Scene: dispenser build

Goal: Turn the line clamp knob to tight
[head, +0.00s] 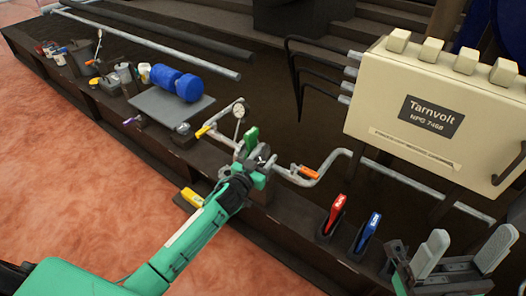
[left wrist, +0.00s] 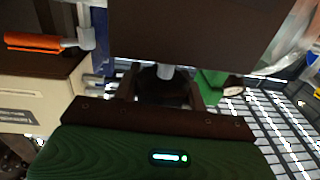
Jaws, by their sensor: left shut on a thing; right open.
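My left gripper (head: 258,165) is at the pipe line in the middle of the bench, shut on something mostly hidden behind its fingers. In the left wrist view, a dark round knob (left wrist: 165,90) with a grey stem shows between the fingers; it looks like the line clamp knob. Its pointer or marks cannot be made out. A green part (head: 252,138) stands just behind the gripper and also shows in the left wrist view (left wrist: 212,82). My right gripper (head: 455,262) is open and empty at the lower right, apart from the line.
An orange-handled valve (head: 304,171) sits on the pipe right of my left gripper. A red tool (head: 335,214) and a blue tool (head: 366,232) stand in holders. A cream Tarnvolt box (head: 425,150) is at right.

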